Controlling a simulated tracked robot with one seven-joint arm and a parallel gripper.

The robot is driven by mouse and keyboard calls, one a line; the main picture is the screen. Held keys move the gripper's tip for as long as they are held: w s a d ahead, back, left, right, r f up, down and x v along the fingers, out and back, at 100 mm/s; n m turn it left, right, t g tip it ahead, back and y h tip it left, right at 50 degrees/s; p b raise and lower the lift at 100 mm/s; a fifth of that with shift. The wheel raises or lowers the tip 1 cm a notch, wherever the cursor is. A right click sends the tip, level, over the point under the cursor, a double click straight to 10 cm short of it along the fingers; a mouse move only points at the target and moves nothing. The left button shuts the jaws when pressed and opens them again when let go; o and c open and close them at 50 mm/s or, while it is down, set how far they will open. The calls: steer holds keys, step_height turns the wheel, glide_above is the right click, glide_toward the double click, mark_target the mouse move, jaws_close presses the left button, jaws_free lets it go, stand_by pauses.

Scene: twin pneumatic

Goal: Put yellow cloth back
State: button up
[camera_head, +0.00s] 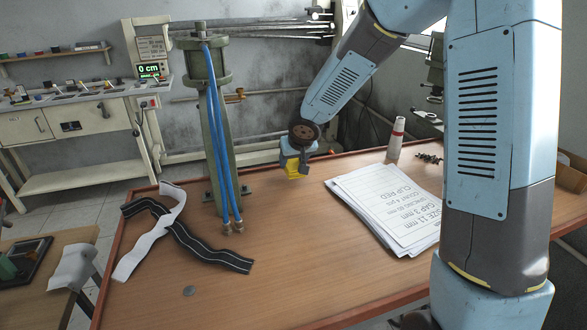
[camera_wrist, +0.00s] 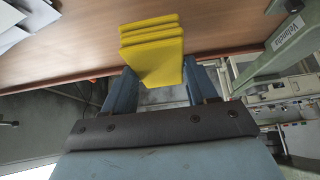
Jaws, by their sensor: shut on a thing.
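The yellow cloth (camera_wrist: 152,45) looks like a folded stack of flat layers. It is between the two fingers of my gripper (camera_wrist: 155,85) in the wrist view, and the gripper is shut on it. I cannot tell whether the cloth touches the table.
A green pneumatic cylinder (camera_head: 217,140) with blue hoses stands left of my gripper. Black and white strips (camera_head: 190,240) are at left, near a small coin-like disc (camera_head: 189,291). The front middle is clear.

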mark_target(294, 165)
steer(key=shift+f, duration=1.55)
steer(key=shift+f, duration=0.1)
steer(key=o, duration=1.2)
steer(key=shift+v, duration=2.35)
steer(key=v, duration=0.7)
steer(key=shift+r, duration=0.25)
steer(key=shift+d, duration=0.1)
